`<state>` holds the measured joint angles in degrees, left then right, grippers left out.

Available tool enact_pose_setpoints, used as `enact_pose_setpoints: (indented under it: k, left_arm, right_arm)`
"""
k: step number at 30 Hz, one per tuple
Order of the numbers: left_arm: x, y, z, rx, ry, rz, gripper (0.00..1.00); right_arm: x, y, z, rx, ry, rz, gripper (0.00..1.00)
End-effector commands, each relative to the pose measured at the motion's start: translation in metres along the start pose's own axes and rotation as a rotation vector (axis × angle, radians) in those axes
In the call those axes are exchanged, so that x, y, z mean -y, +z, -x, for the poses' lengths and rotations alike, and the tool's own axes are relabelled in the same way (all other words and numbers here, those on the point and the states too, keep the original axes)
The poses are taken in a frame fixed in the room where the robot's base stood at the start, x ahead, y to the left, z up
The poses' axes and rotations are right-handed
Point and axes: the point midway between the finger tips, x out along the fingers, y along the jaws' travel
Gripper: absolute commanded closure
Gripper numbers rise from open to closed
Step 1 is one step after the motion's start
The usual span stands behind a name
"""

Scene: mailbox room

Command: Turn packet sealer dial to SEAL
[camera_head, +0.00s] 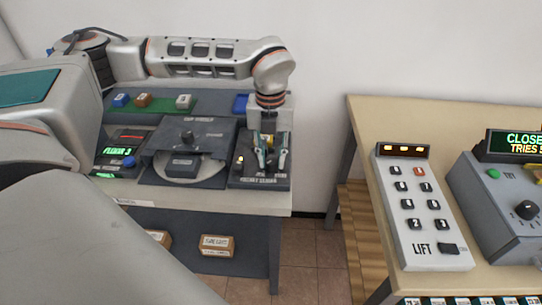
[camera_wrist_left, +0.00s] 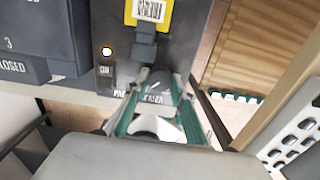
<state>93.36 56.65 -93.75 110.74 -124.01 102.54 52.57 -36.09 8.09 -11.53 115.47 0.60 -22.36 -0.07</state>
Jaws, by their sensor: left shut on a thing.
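The packet sealer (camera_head: 243,181) is a dark grey unit at the right end of the grey workbench, with a lit orange lamp on its left side. My left gripper (camera_head: 270,158) points down over it, its green-sided fingers low at the panel. In the left wrist view the fingers (camera_wrist_left: 162,86) are shut on the sealer's dark dial (camera_wrist_left: 158,89). The dial is mostly hidden by the fingers in the head view. The SEAL mark and the dial's pointing direction cannot be read. My right gripper is not in view.
A cup sealer unit (camera_head: 150,170) stands left of the packet sealer, with a green-lit display (camera_head: 116,151) further left. A yellow barcode tag (camera_wrist_left: 150,11) shows in the left wrist view. A wooden table with a LIFT keypad (camera_head: 408,185) stands right, across a floor gap.

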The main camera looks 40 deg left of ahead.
Motion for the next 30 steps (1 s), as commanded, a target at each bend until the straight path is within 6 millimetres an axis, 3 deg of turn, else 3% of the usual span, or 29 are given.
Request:
enact_pose_setpoints:
  k: [1, 4, 13, 14, 15, 23, 26, 30]
  left_arm:
    - [0.0, 0.0, 0.004, 0.002, -0.001, -0.028, 0.97]
    - [0.0, 0.0, 0.003, 0.0, 0.0, -0.07, 0.97]
    - [0.0, 0.0, 0.0, -0.002, 0.001, -0.083, 0.97]
    - [0.0, 0.0, 0.0, -0.002, 0.001, -0.083, 0.68]
    - [0.0, 0.0, 0.0, -0.002, 0.001, -0.083, 0.59]
    - [0.0, 0.0, 0.0, -0.002, 0.001, -0.082, 0.59]
    - [0.0, 0.0, 0.001, -0.001, 0.0, -0.082, 0.59]
    - [0.0, 0.001, 0.013, 0.002, -0.001, -0.081, 0.59]
  right_arm:
    - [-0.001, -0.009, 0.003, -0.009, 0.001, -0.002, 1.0]
    - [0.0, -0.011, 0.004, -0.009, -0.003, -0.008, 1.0]
    - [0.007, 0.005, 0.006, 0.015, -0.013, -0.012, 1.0]
    - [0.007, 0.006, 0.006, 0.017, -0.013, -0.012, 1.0]
    - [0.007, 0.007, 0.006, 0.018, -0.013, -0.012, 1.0]
    - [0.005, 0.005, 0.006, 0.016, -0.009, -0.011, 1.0]
    - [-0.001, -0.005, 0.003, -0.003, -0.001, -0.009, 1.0]
    - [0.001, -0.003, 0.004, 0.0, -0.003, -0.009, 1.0]
